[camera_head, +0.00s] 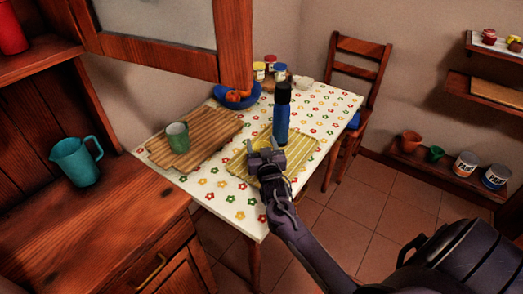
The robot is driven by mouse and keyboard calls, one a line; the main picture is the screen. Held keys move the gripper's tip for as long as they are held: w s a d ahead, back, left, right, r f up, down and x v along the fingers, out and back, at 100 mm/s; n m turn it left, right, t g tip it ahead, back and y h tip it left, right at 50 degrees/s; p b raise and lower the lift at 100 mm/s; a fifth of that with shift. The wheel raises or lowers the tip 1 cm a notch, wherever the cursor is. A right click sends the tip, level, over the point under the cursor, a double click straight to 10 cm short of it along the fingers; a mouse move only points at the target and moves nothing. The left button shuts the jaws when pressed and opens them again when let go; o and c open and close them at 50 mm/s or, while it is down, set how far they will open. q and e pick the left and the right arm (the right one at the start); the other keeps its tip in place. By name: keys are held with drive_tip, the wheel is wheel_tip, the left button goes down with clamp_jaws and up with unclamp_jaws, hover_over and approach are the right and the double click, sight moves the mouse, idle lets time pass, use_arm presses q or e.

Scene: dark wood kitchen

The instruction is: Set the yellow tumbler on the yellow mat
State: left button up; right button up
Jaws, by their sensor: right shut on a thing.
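The yellow mat (307,146) lies striped on the flowered table, partly covered by my right gripper. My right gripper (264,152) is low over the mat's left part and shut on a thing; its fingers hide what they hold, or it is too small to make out. I cannot make out a yellow tumbler anywhere. A tall blue bottle (282,121) with a black cap stands upright at the mat, just behind and right of the gripper's fingers; whether they touch it I cannot tell. My left gripper is not in view.
A blue bowl (246,97) with fruit and several jars (259,71) are at the back. A teal jug (76,161) stands on the left cabinet. A chair (360,67) is behind the table.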

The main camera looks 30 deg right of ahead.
drive_tip(key=shift+f, duration=1.25)
drive_tip(key=shift+f, duration=0.1)
drive_tip(key=o, duration=1.3)
drive_tip(key=shift+r, duration=0.25)
drive_tip(key=v, duration=1.2)
drive_tip(key=shift+f+b, duration=0.2)
drive_tip(key=shift+b, duration=0.2)
